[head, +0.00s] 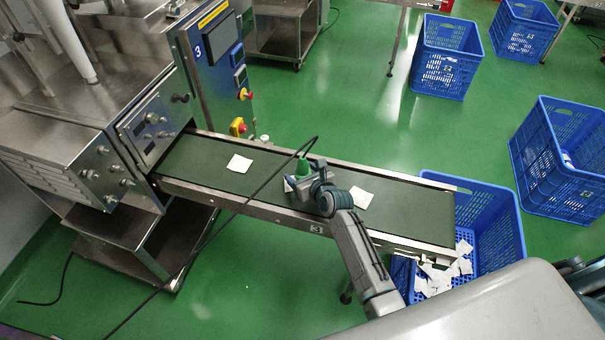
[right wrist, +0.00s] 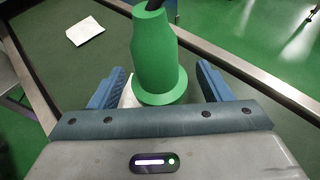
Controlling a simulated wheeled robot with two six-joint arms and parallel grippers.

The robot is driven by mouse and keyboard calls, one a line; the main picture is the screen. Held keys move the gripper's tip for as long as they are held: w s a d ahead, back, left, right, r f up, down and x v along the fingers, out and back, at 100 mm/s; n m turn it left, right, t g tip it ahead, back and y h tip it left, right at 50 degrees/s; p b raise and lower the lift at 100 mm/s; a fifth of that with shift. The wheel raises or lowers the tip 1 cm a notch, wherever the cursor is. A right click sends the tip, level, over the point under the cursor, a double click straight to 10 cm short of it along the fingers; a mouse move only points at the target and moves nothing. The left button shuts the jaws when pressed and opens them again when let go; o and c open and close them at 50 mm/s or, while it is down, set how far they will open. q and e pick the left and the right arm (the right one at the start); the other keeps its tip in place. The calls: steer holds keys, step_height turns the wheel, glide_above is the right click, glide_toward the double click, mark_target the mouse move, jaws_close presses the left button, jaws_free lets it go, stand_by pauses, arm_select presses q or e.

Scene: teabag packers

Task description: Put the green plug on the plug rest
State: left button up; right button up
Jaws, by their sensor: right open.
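The green plug (head: 303,166), a tapered body with a wider collar and a black cable leaving its narrow end, is over the conveyor belt. It shows large in the right wrist view (right wrist: 155,55), cable end up. My right gripper (head: 301,178) is at the plug, over the belt. In the right wrist view, its two blue fingers (right wrist: 160,80) are open on either side of the plug, with gaps beside the collar. Whether the plug's lower end touches the belt is hidden. I cannot pick out the plug rest. My left gripper is not in view.
The belt (head: 215,175) has metal side rails and white teabags (head: 239,163), (head: 361,198). The black cable (head: 215,232) runs across the near rail to the floor. A steel machine (head: 85,150) stands left. A blue crate (head: 505,225) with teabags is at the belt's right end.

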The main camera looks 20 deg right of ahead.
steer(key=c, duration=1.1)
steer(key=shift+r, duration=0.1)
steer(key=shift+c, duration=0.2)
